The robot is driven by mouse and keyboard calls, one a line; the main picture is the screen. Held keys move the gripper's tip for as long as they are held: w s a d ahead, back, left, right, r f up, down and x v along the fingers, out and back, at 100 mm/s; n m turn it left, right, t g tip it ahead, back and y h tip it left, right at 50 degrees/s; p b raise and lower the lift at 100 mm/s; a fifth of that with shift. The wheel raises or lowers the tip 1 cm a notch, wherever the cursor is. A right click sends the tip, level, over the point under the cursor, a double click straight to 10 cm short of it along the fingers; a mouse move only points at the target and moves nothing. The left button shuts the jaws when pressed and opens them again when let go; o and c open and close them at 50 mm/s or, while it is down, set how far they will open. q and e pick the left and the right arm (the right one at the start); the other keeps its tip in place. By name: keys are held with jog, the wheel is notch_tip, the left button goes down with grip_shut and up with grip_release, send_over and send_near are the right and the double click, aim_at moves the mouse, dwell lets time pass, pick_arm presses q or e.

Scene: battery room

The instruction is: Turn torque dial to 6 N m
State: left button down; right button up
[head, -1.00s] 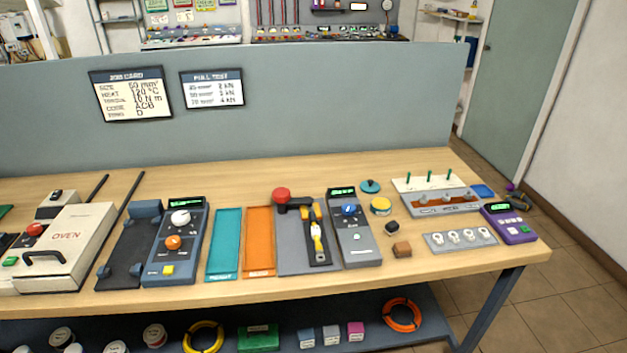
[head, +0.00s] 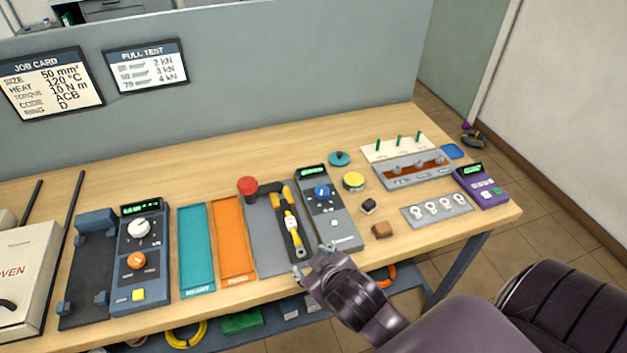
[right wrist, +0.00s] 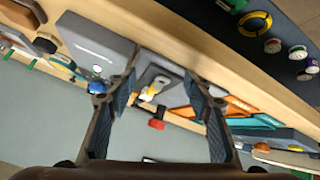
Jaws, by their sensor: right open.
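A grey unit (head: 318,179) with a green-lit display and a blue dial (head: 322,191) stands right of centre on the bench. The display digits are too small to read. The blue dial also shows in the right wrist view (right wrist: 97,88), just left of my left-hand finger. My right gripper (head: 312,264) is open and empty, over the bench's front edge, below and apart from the dial. A yellow-and-black tool (head: 291,225) lies on a grey plate left of the unit. My left gripper is not in view.
A job card (head: 50,84) on the partition reads torque 10 N m. Another unit (head: 141,262) with white and orange knobs stands at left. Teal and orange trays (head: 232,240) lie between. A red knob (head: 247,187) rises near the tool. A brown block (head: 382,230) sits right of the unit.

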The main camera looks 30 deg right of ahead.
jog(key=w+a+r+n+t+y, duration=0.25)
jog(key=w+r+n+t, duration=0.2)
jog(key=w+r, duration=0.5)
jog(key=w+a+r+n+t+y, duration=0.1)
jog(key=w+a+r+n+t, duration=0.25)
jog(key=w+r+t, duration=0.45)
jog(key=w+a+r+n+g+y, duration=0.2)
jog(key=a+r+n+g+y, duration=0.1)
jog(key=a+n+y, duration=0.35)
jog(key=w+a+r+n+g+y, duration=0.1)
jog(key=a+r+n+g+y, duration=0.25)
jog(key=a+n+y, duration=0.35)
jog(key=n+g+h, duration=0.7)
jog(key=g+h, duration=0.8)
send_over(322, 190)
jog(key=shift+m, duration=0.25)
notch_tip(322, 190, down, 15)
jog(key=shift+w+r, duration=0.1)
jog(key=shift+r, duration=0.1)
jog(key=shift+d+f, duration=0.15)
jog(key=shift+d, duration=0.05)
notch_tip(322, 190, down, 6)
jog(key=shift+a+f+p, duration=0.1)
jog(key=shift+p, duration=1)
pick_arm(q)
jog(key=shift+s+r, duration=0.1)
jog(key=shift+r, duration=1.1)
pick_arm(e)
jog(key=shift+f, duration=0.55)
